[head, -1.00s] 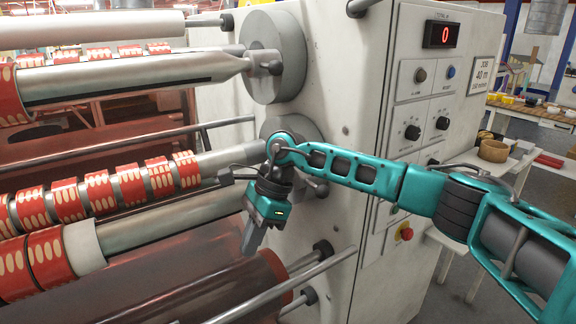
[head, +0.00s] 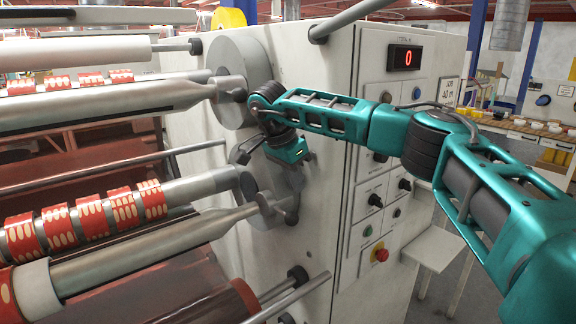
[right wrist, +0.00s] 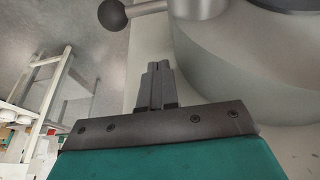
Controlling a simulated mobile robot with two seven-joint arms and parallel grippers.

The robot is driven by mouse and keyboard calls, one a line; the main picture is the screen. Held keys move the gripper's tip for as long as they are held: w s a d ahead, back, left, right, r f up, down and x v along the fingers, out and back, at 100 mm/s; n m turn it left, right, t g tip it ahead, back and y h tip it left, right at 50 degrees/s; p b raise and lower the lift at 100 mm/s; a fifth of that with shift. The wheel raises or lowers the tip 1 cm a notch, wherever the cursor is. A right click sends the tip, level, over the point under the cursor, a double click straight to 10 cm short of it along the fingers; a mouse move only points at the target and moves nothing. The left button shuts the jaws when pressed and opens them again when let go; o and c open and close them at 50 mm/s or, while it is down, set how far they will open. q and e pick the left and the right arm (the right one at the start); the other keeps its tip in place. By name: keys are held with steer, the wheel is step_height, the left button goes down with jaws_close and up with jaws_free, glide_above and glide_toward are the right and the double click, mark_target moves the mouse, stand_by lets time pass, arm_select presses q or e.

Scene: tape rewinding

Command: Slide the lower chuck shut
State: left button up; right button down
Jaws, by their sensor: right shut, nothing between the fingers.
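The lower chuck (head: 268,203) is at the right end of the lower shaft (head: 160,244), against the machine's pale side panel. The shaft's tapered end meets it, or nearly so; I cannot tell if there is a gap. A small lever hangs at its right side. My right gripper (head: 292,170) is just above the chuck, its fingers hard to make out against the grey disc. In the right wrist view its fingers (right wrist: 156,85) are together and empty. A dark ball knob (right wrist: 112,14) on a rod lies beyond the fingertips, and a large grey disc is to the right. My left gripper is not in view.
The upper chuck (head: 232,88) is above my right gripper. Red-banded rolls (head: 90,215) fill the left. The control panel (head: 395,150) with its red button (head: 380,255) is right of the gripper. A pale table (head: 432,248) stands farther right.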

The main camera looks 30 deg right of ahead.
mark_target(284, 199)
steer(key=f, duration=0.1)
steer(key=a+f, duration=0.1)
steer(key=f, duration=0.1)
steer(key=shift+a+f, duration=0.25)
steer(key=shift+a, duration=0.15)
arm_select(q)
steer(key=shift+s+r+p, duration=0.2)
steer(key=shift+p, duration=0.1)
arm_select(e)
steer(key=shift+s+a+f, duration=0.1)
steer(key=shift+a+f, duration=0.05)
steer(key=shift+a, duration=0.4)
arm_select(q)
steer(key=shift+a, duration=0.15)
arm_select(e)
steer(key=shift+a, duration=0.15)
